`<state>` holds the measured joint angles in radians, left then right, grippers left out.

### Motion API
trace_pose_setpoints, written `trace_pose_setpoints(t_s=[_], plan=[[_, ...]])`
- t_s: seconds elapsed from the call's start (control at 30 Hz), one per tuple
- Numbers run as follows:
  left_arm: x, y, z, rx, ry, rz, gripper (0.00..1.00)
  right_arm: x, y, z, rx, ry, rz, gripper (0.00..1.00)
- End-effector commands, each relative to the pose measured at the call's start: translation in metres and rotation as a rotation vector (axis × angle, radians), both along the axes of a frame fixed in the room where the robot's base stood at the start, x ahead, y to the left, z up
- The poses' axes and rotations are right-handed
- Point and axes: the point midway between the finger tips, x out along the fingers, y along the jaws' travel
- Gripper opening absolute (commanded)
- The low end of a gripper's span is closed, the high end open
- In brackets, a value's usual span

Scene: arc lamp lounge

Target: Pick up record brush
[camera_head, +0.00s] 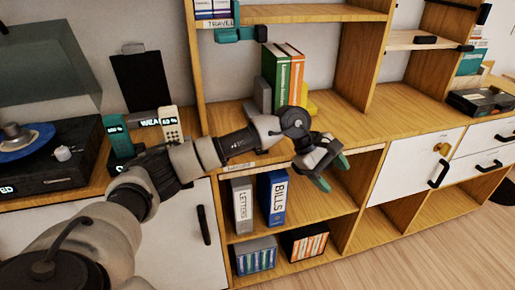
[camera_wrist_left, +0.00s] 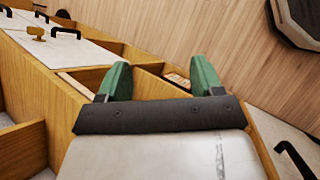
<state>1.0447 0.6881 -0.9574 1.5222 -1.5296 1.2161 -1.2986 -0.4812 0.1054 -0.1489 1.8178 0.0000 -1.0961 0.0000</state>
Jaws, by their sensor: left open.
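I cannot pick out the record brush for certain. A small dark block (camera_head: 425,40) lies on the upper right shelf, too small to identify. My left gripper (camera_head: 332,172) is open and empty in front of the shelf unit, near the edge of its middle board. Its two green fingers also show spread apart in the left wrist view (camera_wrist_left: 160,77), with nothing between them. My right gripper is out of view.
A turntable (camera_head: 40,150) stands at the left. Upright books (camera_head: 283,75) stand on the middle board. Binders (camera_head: 273,198) and boxes fill the lower shelf. White doors and drawers (camera_head: 415,165) are at the right. Open wooden floor (camera_head: 430,245) lies in front.

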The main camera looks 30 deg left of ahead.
Motion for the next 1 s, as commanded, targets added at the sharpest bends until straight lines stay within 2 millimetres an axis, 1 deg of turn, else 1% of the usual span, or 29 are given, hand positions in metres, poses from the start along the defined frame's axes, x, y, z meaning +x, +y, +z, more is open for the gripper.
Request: trace_pose_setpoints(t_s=[0.03, 0.07, 0.1, 0.2, 0.3, 0.33, 0.4, 0.47, 0.7, 0.93, 1.0], plan=[[0.006, 0.034, 0.012, 0.205, -0.091, -0.069, 0.66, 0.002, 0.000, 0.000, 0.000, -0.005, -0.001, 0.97], [0.008, 0.054, 0.018, 0.322, -0.127, -0.106, 0.66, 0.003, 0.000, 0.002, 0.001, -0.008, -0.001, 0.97], [0.009, 0.080, 0.029, 0.465, -0.159, -0.145, 0.66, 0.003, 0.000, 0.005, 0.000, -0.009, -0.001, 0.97], [0.008, 0.135, 0.058, 0.757, -0.189, -0.203, 0.66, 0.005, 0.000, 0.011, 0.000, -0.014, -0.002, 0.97], [0.002, 0.174, 0.083, 0.945, -0.178, -0.225, 0.66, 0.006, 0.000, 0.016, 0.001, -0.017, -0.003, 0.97], [0.001, 0.181, 0.089, 0.982, -0.172, -0.228, 0.66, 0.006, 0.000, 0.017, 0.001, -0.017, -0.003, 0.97], [-0.002, 0.194, 0.097, 1.041, -0.160, -0.231, 0.66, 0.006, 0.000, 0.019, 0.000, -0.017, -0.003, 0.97], [-0.003, 0.200, 0.095, 1.067, -0.150, -0.233, 0.66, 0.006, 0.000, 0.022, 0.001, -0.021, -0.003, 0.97], [0.007, 0.212, 0.062, 1.072, -0.148, -0.234, 0.66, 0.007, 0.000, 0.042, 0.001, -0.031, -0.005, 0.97], [0.012, 0.217, 0.045, 1.070, -0.149, -0.233, 0.66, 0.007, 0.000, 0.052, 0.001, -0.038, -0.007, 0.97], [0.016, 0.218, 0.036, 1.070, -0.149, -0.234, 0.66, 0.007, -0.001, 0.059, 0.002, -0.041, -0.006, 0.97]])
